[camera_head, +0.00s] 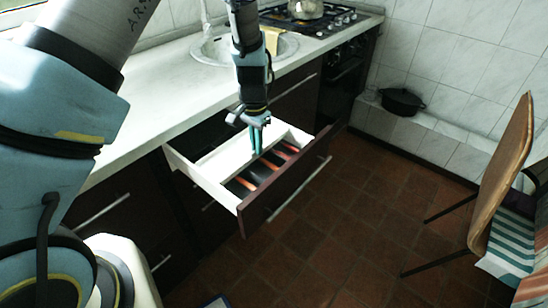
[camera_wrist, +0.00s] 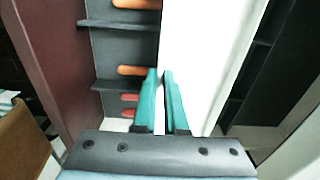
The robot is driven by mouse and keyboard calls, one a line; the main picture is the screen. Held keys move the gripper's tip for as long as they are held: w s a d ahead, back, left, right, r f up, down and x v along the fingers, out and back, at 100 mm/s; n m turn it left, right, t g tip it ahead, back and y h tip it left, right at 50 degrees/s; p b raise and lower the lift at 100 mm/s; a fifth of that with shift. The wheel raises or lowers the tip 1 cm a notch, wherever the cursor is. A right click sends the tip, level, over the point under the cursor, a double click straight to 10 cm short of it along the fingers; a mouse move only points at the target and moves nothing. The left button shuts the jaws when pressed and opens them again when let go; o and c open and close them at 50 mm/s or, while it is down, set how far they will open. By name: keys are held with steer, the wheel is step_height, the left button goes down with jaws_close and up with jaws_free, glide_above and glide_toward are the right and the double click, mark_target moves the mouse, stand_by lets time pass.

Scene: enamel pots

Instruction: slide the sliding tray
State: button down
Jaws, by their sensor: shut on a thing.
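The drawer (camera_head: 286,192) stands pulled out from the kitchen counter, with a dark red front and pale side walls. The white sliding tray (camera_head: 226,158) lies in its rear part; in the wrist view the tray (camera_wrist: 208,60) is a long white surface right of the fingers. My gripper (camera_head: 257,151) reaches down into the drawer from above. In the wrist view its two teal fingers (camera_wrist: 159,72) are close together at the tray's front edge, shut on it. The exact contact is partly hidden by the fingers.
Orange-handled items (camera_head: 271,164) lie in dark compartments between the tray and the drawer front. The counter (camera_head: 150,125) with a sink (camera_head: 215,50) runs behind. A wooden chair (camera_head: 500,180) stands at the right. The tiled floor (camera_head: 340,220) before the drawer is clear.

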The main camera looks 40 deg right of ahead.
steer(key=w+a, duration=0.1)
steer(key=w, duration=0.2)
steer(key=w+a+b, duration=0.1)
steer(key=w, duration=0.6)
steer(key=shift+w+a+b, duration=0.3)
steer(key=shift+w+a, duration=0.05)
steer(key=shift+a, duration=0.05)
steer(key=c, duration=1.2)
jaws_free()
steer(key=shift+c, duration=0.2)
step_height(320, 180, up, 11)
steer(key=b, duration=0.2)
steer(key=shift+f, duration=0.1)
